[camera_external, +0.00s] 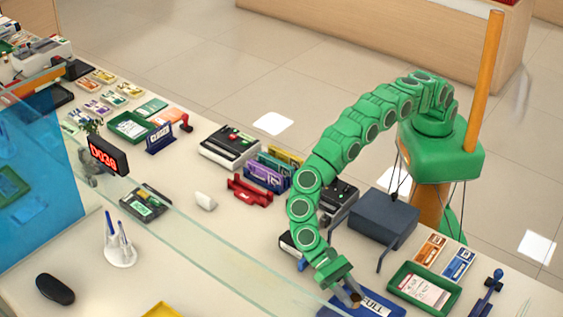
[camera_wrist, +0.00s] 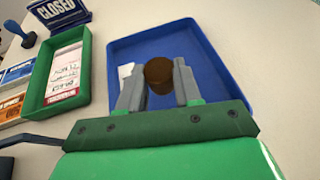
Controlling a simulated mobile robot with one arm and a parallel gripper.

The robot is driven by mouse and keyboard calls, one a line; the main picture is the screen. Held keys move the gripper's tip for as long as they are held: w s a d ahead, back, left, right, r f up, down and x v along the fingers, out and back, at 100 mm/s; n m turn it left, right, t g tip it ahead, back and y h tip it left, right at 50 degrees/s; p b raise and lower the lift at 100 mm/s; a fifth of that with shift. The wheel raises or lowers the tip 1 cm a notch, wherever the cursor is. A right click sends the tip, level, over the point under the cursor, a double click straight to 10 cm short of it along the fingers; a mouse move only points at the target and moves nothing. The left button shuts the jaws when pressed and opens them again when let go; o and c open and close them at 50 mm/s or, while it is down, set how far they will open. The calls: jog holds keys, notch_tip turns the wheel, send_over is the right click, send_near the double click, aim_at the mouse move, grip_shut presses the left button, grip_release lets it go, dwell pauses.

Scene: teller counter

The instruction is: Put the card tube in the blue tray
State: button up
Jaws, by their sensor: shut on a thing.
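The card tube (camera_wrist: 158,74) is a short brown cylinder held between the two grey fingers of my gripper (camera_wrist: 159,88). In the external view its brown end (camera_external: 356,298) shows at the tip of my gripper (camera_external: 350,295), low at the bottom edge. The blue tray (camera_wrist: 218,60) lies below the tube in the wrist view, and the tube appears over its floor. In the external view the tray (camera_external: 392,306) is partly cut off by the frame and partly covered by my gripper. I cannot tell the height of the tube above the tray floor.
A green tray (camera_external: 399,284) with a paper stands beside the blue tray. Orange and blue cards (camera_external: 430,250), a blue-handled stamp (camera_external: 487,293) and a dark blue box-like stand (camera_external: 384,220) are near. A glass screen (camera_external: 228,262) runs along the counter. A CLOSED sign (camera_wrist: 60,13) stands beyond.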

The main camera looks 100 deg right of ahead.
aim_at(348, 310)
jog(key=shift+f, duration=0.1)
jog(key=shift+w+a+f, duration=0.15)
jog(key=shift+a+f, duration=0.1)
jog(key=shift+f, duration=1.45)
jog(key=shift+f, duration=0.1)
jog(key=o, duration=1)
jog(key=shift+w+d+r, duration=0.2)
jog(key=shift+d+r, duration=0.05)
jog(key=shift+d, duration=0.05)
jog(key=v, duration=1.1)
jog(key=shift+d, duration=0.15)
